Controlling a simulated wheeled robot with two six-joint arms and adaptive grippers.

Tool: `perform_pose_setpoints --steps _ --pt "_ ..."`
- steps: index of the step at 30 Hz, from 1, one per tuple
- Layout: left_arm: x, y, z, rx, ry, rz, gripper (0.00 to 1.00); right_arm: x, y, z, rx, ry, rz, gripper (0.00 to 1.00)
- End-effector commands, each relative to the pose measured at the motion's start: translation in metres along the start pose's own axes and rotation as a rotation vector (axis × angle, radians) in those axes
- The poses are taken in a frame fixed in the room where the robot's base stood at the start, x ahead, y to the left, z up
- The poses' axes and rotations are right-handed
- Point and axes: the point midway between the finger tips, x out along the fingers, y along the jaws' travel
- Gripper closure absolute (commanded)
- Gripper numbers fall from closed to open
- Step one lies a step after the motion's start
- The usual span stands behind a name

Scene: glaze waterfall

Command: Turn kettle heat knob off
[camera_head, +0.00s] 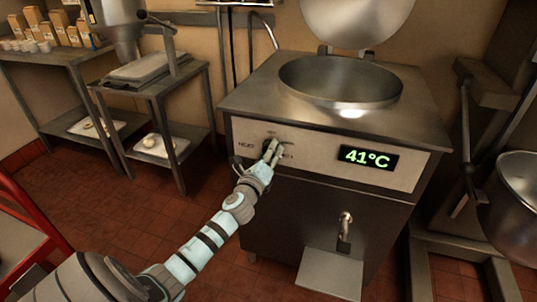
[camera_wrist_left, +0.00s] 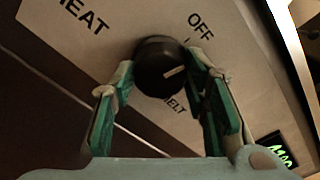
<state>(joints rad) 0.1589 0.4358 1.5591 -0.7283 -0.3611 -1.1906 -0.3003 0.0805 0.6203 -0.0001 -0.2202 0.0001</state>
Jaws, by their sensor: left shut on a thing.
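The black heat knob (camera_wrist_left: 152,66) sits on the kettle's pale front panel (camera_head: 330,135). In the left wrist view its white pointer line points right, between the OFF label (camera_wrist_left: 201,25) and the MELT label (camera_wrist_left: 176,106); the HEAT label (camera_wrist_left: 84,14) is at upper left. My left gripper (camera_head: 272,151) is shut on the knob, with one green-padded finger on each side of it. In the head view the fingers largely hide the knob. The kettle (camera_head: 345,108) has an open round bowl, and its display (camera_head: 368,157) reads 41°C. My right gripper is not in view.
A steel side table (camera_head: 152,78) with a mixer-like machine stands left of the kettle, and a shelf of cartons (camera_head: 75,35) is farther left. A red frame (camera_head: 35,215) is at the left edge. A steel bowl (camera_head: 520,190) is at the right. Tiled floor shows between.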

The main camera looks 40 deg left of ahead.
Motion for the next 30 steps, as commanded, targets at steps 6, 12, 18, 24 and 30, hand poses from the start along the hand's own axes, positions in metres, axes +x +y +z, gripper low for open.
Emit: perform_pose_setpoints --steps 6,12,18,24,30 --pt "0.0001 -0.0005 0.0001 -0.139 -0.001 -0.001 0.87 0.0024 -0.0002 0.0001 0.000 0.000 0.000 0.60" --pt "0.0002 -0.0007 0.0003 -0.217 -0.001 -0.001 0.87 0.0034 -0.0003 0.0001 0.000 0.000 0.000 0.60" --pt "0.0002 -0.0009 0.0005 -0.248 -0.001 -0.001 0.87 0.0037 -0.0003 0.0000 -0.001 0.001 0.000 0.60" --pt "0.0002 -0.0011 0.0006 -0.252 -0.001 -0.001 0.87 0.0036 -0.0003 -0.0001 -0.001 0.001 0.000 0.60" --pt "0.0003 -0.0013 0.0007 -0.252 -0.001 -0.001 0.54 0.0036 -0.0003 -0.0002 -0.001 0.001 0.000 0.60"
